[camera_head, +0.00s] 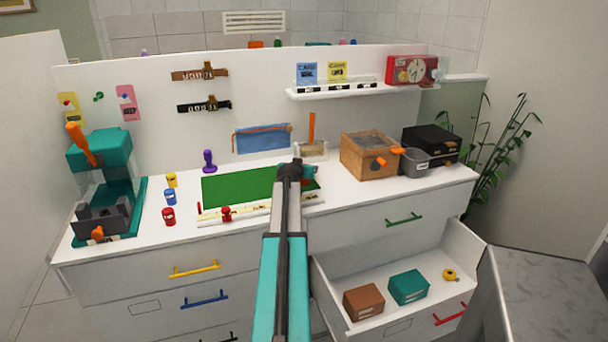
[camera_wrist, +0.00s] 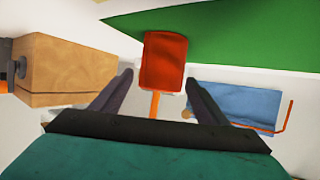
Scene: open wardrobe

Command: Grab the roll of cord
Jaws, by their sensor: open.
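A small yellow round item (camera_head: 450,274), which looks like the roll of cord, lies at the right end of the open lower drawer (camera_head: 345,325). It is too small to make out fully and does not show in the wrist view. My gripper (camera_head: 308,172) is over the countertop beside the green mat, well above and behind the drawer. In the wrist view my gripper (camera_wrist: 157,84) is open, with nothing clamped between its fingers. A red-orange block-like piece (camera_wrist: 165,62) with an orange stick shows beyond the fingertips.
A brown box (camera_head: 363,302) and a teal box (camera_head: 408,287) share the drawer. A wooden box (camera_head: 368,156) and grey cup (camera_head: 414,163) stand right of my gripper on the counter. A grey-topped block (camera_head: 545,285) stands close to the drawer's right side.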

